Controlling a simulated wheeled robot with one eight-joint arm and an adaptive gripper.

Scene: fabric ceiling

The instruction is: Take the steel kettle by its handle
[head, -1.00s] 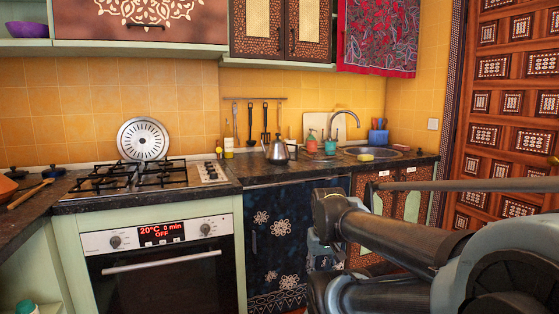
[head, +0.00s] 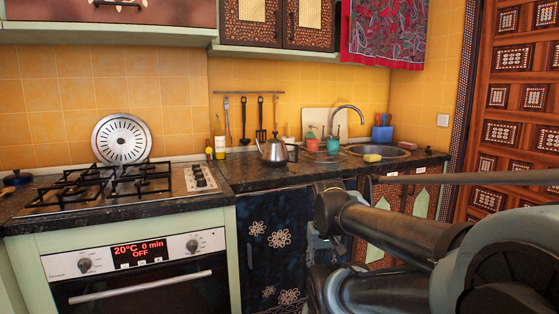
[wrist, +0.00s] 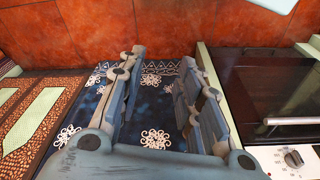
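The steel kettle (head: 273,153) stands upright on the dark countertop, between the stove and the sink in the head view. Its dark handle (head: 293,152) is on its right side. My gripper (wrist: 162,60) is open and empty in the wrist view, its two fingers apart in front of the dark flowered curtain under the counter. In the head view my arm hides most of the gripper, low in front of the counter and below the kettle's level. The kettle is not in the wrist view.
The gas stove (head: 118,187) lies left of the kettle, with an oven (head: 140,265) below. Bottles (head: 220,146) stand behind the kettle to its left. A green cup (head: 333,146) and the sink (head: 376,151) are to the right. The counter's front edge (head: 290,180) lies before the kettle.

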